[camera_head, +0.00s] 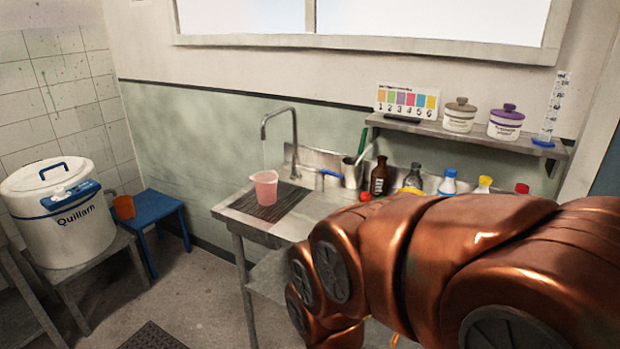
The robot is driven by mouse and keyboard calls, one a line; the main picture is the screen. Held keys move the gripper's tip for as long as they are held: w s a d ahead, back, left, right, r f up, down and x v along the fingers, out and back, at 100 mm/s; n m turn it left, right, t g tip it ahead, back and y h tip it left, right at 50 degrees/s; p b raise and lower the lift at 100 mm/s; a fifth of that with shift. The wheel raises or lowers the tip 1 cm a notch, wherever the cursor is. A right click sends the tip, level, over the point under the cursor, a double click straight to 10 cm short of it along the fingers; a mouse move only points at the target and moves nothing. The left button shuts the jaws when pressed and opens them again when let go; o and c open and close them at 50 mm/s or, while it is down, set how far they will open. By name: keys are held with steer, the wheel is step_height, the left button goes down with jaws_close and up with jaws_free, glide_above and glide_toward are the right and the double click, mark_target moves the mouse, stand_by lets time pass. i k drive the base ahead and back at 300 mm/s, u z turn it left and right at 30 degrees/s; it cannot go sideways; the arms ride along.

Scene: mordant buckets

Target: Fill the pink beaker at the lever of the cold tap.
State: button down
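The pink beaker (265,189) stands upright on the dark ribbed drain area (283,204) of a metal bench, in the picture straight below the tap's spout. The beaker's inside and any water level cannot be made out. The tap (294,143) is a tall grey gooseneck rising at the back of the bench. A small blue lever-like part (329,173) shows to the right of its foot. No stream of water can be made out. My copper-coloured arm fills the lower right, and my gripper is out of sight.
Several bottles, among them a brown one (379,177), stand along the bench right of the tap. A shelf (471,134) above holds two lidded jars. At left are a white Quillarn bucket (62,217), an orange cup (124,207) and a blue stool (152,205).

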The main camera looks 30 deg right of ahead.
mark_target(319, 169)
steer(key=u, duration=0.55)
steer(key=i, duration=0.9)
steer(key=u, duration=0.25)
